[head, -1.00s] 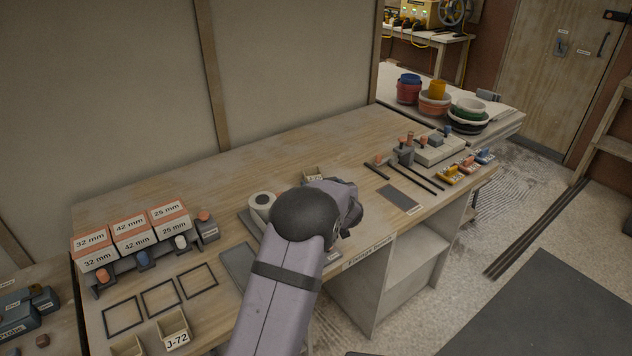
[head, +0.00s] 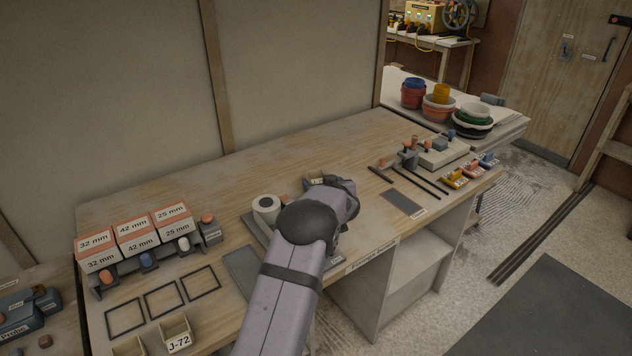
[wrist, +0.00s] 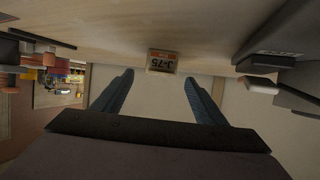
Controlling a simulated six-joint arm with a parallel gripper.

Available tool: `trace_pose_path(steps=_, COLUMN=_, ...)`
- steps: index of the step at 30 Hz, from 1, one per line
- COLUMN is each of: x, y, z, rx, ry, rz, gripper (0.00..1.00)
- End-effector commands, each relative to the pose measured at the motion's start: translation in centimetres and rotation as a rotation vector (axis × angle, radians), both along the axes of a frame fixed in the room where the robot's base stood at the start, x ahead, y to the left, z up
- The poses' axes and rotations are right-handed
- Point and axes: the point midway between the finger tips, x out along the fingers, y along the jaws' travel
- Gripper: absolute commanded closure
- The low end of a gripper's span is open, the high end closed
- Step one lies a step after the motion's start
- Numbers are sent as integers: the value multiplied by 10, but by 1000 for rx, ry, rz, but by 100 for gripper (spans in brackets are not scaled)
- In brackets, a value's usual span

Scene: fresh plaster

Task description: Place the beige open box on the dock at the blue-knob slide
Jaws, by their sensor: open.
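A small beige open box with a J-75 label (wrist: 162,61) is ahead of my gripper (wrist: 160,80) in the wrist view, about midway between the fingertips. My gripper's fingers are apart and nothing is between them. In the head view this box (head: 314,179) stands on the bench behind my gripper (head: 343,190), which partly hides it. At the left, a blue knob (head: 147,260) sits between an orange and a white one, below the millimetre-labelled boxes. Three dark square outlines lie in front; the middle outline (head: 164,299) faces the blue knob.
Another beige open box, J-72 (head: 177,335), stands at the bench's front left, beside one cut off by the frame. A white roll (head: 266,208) stands left of my wrist. Dark bars and a grey pad (head: 404,203) lie to the right. The back middle of the bench is clear.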

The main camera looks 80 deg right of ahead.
Motion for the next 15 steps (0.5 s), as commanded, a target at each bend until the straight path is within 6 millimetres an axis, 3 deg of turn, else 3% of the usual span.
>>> trace_pose_path(steps=8, x=3, y=-7, z=-4, rx=1, ry=1, rz=0, gripper=34)
trace_pose_path(steps=15, x=14, y=-26, z=-14, rx=1, ry=0, rz=1, gripper=34)
